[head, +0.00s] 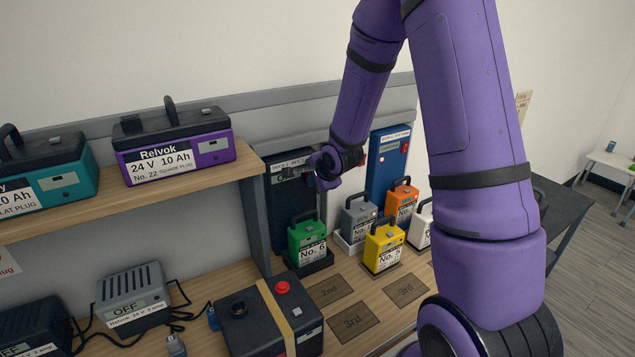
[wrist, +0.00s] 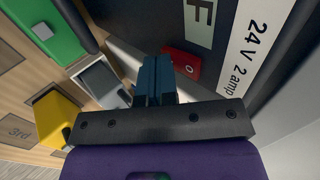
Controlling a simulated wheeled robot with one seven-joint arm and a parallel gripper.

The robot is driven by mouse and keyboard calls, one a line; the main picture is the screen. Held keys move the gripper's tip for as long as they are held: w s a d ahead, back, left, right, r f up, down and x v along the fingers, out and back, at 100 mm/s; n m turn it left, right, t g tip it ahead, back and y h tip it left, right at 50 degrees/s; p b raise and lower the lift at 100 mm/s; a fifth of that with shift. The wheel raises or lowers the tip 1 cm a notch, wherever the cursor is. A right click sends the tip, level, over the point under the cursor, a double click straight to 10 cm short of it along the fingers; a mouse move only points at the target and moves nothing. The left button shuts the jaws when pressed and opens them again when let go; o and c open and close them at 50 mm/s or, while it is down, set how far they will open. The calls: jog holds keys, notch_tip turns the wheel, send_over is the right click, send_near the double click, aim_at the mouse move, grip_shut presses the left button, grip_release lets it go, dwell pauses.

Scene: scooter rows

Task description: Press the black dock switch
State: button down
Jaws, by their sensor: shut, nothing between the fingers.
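The black dock (head: 284,215) is an upright panel at the back of the bench, with a white label strip along its top. In the wrist view its dark face (wrist: 240,20) carries a "24 V 2 amp" label and a display ending in "F". Its red rocker switch (wrist: 187,65), marked with a ring, shows just right of my fingertips. My gripper (wrist: 155,65) is shut and empty, its fingertips close to the switch; I cannot tell whether they touch. In the head view my gripper (head: 323,176) covers the panel's upper right, hiding the switch.
A green battery (head: 306,240) stands before the black dock. A grey battery (head: 357,220), orange battery (head: 401,203) and yellow battery (head: 382,248) stand to its right. The blue dock (head: 385,175) is behind them. A wooden shelf (head: 200,183) ends left of the black dock.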

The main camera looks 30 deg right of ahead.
jog(key=shift+w+r, duration=0.1)
jog(key=shift+r, duration=0.7)
dwell(0.5)
